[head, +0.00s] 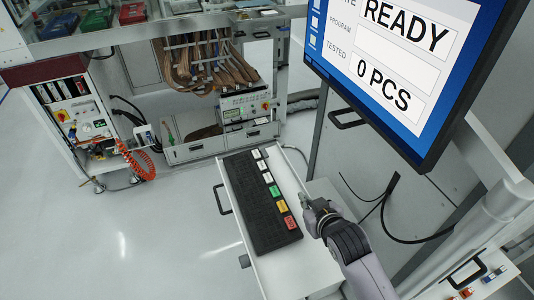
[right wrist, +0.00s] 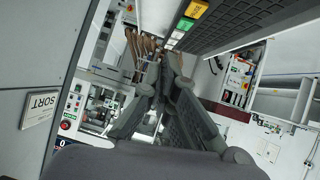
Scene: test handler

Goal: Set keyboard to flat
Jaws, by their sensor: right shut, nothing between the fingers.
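The black keyboard (head: 256,205), with a column of white, green, yellow and red labelled keys along its right side, rests on a white pull-out shelf (head: 288,264). I cannot tell from the head view whether it lies fully flat or is tilted. My right gripper (head: 308,209) is just right of the keyboard's near end, beside the red key, shut and empty. In the right wrist view, the gripper (right wrist: 168,66) points toward the keyboard (right wrist: 250,22), which shows at the top with its coloured keys. Contact between them is not clear. My left gripper is out of view.
A monitor (head: 410,60) reading READY hangs at the upper right, above the shelf. A dark handle (head: 222,199) sticks out from the shelf's left side. Black cables (head: 384,200) hang to the right. Open floor (head: 130,240) lies to the left.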

